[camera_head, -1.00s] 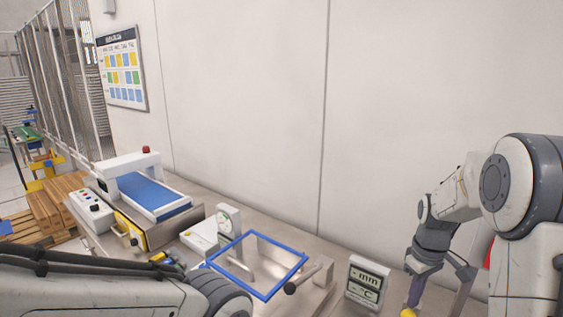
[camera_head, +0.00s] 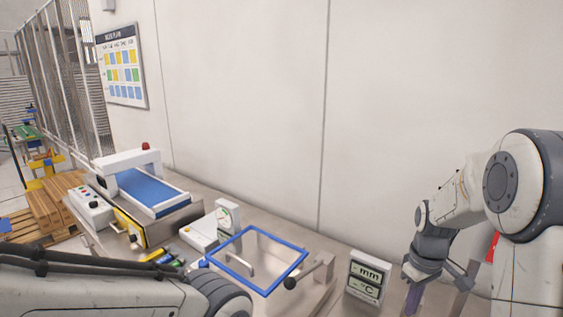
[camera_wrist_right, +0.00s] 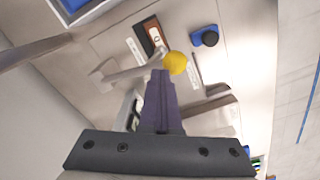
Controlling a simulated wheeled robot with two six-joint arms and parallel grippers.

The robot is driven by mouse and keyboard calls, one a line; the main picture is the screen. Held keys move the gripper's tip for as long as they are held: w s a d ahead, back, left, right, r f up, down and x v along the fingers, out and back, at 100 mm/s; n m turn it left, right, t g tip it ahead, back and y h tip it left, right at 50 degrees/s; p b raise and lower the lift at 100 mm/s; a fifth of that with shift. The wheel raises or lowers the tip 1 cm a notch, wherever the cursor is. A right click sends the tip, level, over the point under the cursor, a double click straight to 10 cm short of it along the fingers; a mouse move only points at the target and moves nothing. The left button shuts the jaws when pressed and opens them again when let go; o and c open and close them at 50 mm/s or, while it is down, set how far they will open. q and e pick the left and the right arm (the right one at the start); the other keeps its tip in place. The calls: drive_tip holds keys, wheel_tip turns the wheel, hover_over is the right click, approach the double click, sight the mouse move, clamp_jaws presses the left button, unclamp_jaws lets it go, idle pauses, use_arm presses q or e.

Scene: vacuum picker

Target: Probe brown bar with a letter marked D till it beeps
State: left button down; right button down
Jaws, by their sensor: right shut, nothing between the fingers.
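In the right wrist view a brown bar (camera_wrist_right: 150,34) with a white label lies on the bench beyond my fingertips. I cannot read the letter on the label. My right gripper (camera_wrist_right: 158,78) is shut and empty, with its dark purple fingers together. A yellow ball (camera_wrist_right: 176,63) shows just past the fingertips, beside the end of a grey rod (camera_wrist_right: 122,73). I cannot tell whether the fingers touch it. In the head view my right gripper (camera_head: 414,298) points down at the lower right edge, its tips cut off. My left gripper is out of view.
A display unit (camera_head: 367,279) marked mm and °C stands left of my right gripper. A blue-rimmed frame (camera_head: 285,281), a dial gauge (camera_head: 228,216) and a blue conveyor (camera_head: 150,193) stand further left. A blue block (camera_wrist_right: 206,37) with a black knob lies near the bar.

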drive_tip(key=shift+s+a+f, duration=0.15)
drive_tip(key=shift+s+f, duration=0.05)
drive_tip(key=shift+f, duration=0.25)
drive_tip(key=shift+s+a+f+b, duration=0.3)
drive_tip(key=shift+s+f+b, duration=0.15)
drive_tip(key=shift+f+b, duration=0.25)
drive_tip(key=shift+s+a+f+b, duration=0.15)
drive_tip(key=shift+s+f+b, duration=0.05)
drive_tip(key=shift+f+b, duration=0.2)
drive_tip(key=shift+s+a+f+b, duration=0.15)
drive_tip(key=shift+f+b, duration=0.1)
drive_tip(key=shift+f, duration=0.4)
drive_tip(key=shift+s+a+f+b, duration=0.15)
drive_tip(key=shift+s+f+b, duration=0.1)
drive_tip(key=shift+f+b, duration=0.45)
drive_tip(key=shift+s+a+f, duration=0.1)
drive_tip(key=shift+f, duration=0.05)
